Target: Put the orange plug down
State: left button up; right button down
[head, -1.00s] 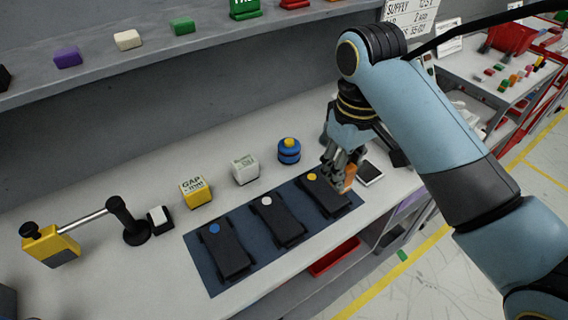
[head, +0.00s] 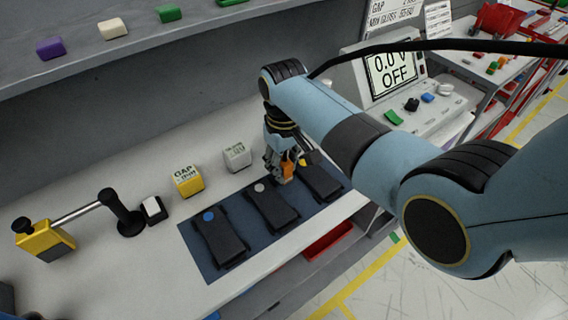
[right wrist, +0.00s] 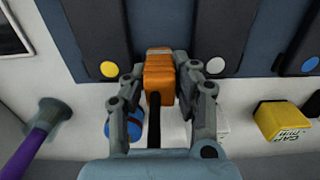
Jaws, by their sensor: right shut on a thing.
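My right gripper (head: 284,176) is shut on the orange plug (head: 288,167). It holds the plug at the back edge of the blue mat (head: 193,250). In the right wrist view the orange plug (right wrist: 159,78) sits between the two fingers, with a black stem towards the palm. Its end lies over the mat between the yellow-dotted module (right wrist: 97,35) and the white-dotted module (right wrist: 214,35). I cannot tell whether the plug touches the surface. The blue-dotted module (head: 220,240) lies at the mat's left. My left gripper is out of view.
A yellow GAP cube (head: 187,181) and a pale cube (head: 237,157) stand behind the mat. A blue round thing (right wrist: 121,126) is beside the gripper. A yellow-and-black tool (head: 44,241) stands at left. A display (head: 393,73) reads "0.0 V OFF". Bare bench lies at the front left.

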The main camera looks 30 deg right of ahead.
jog(key=shift+f, duration=0.1)
jog(key=c, duration=1.1)
grip_release()
jog(key=shift+o, duration=0.2)
